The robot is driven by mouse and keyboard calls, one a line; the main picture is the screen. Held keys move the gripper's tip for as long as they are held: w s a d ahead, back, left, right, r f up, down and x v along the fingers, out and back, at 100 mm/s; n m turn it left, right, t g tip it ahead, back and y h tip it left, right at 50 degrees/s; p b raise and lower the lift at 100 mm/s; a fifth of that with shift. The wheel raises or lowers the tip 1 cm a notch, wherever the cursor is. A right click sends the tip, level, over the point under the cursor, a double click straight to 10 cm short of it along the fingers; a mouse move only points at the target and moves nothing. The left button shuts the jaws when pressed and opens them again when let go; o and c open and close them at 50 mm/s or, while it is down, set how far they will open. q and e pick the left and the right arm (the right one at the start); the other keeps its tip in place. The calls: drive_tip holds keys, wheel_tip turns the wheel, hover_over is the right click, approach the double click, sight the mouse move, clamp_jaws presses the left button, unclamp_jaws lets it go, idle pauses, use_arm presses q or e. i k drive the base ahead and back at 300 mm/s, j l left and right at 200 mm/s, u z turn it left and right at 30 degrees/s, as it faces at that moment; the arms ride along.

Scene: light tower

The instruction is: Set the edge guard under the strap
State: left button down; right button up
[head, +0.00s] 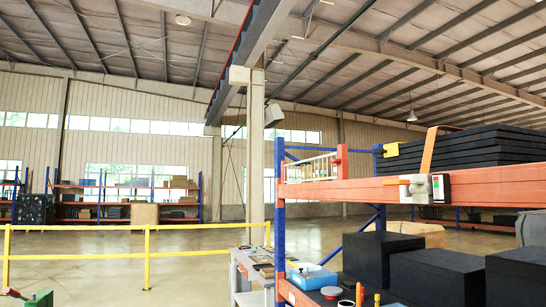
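An orange strap (428,152) runs over the front edge of a stack of dark flat sheets (480,150) and down to the rack's orange beam. Whether anything lies under the strap cannot be made out. Neither of my grippers can be made out.
The orange rack beam (340,192) and blue upright (280,230) stand close. Black boxes (430,276) and a blue case (313,277) are on the lower level. A grey cart (243,268) stands left of the rack. A yellow railing (100,227) crosses the open floor.

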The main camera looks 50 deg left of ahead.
sight(390, 150)
drive_tip(key=u, duration=0.9)
